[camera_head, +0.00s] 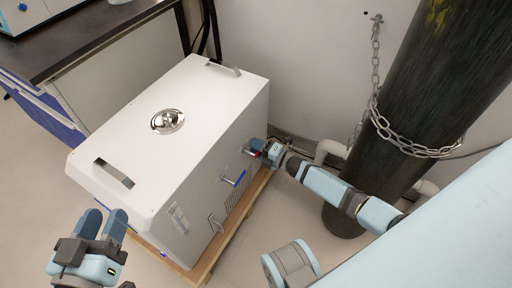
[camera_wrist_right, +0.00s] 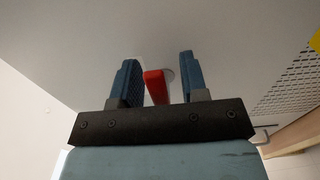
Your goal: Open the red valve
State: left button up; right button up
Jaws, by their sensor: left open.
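The red valve (camera_wrist_right: 156,87) shows in the right wrist view as a red handle on the pale side wall of the distiller. My right gripper (camera_wrist_right: 158,80) is open, with one finger on each side of the red handle and a gap to each. In the head view my right gripper (camera_head: 262,148) is at the right side wall of the white distiller (camera_head: 190,105), near its far end, and hides most of the valve. My left gripper (camera_head: 103,224) is open and empty, in front of the distiller's near left corner.
A blue-handled valve (camera_head: 239,178) sits on the same wall, nearer than the red one. The distiller stands on a wooden base (camera_head: 207,262). A dark gas cylinder (camera_head: 408,110) with a chain (camera_head: 412,150) stands at the right. A dark-topped bench (camera_head: 85,38) is at the back left.

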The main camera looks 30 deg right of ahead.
pick_arm(q)
jog(key=shift+n+t, duration=0.6)
jog(key=shift+t, duration=0.1)
jog(key=r+p, duration=0.4)
jog(key=shift+s, duration=0.25)
pick_arm(e)
jog(key=v, duration=1.3)
jog(key=shift+s+d, duration=0.15)
jog(key=shift+s, duration=0.2)
pick_arm(q)
jog(key=shift+r, duration=0.1)
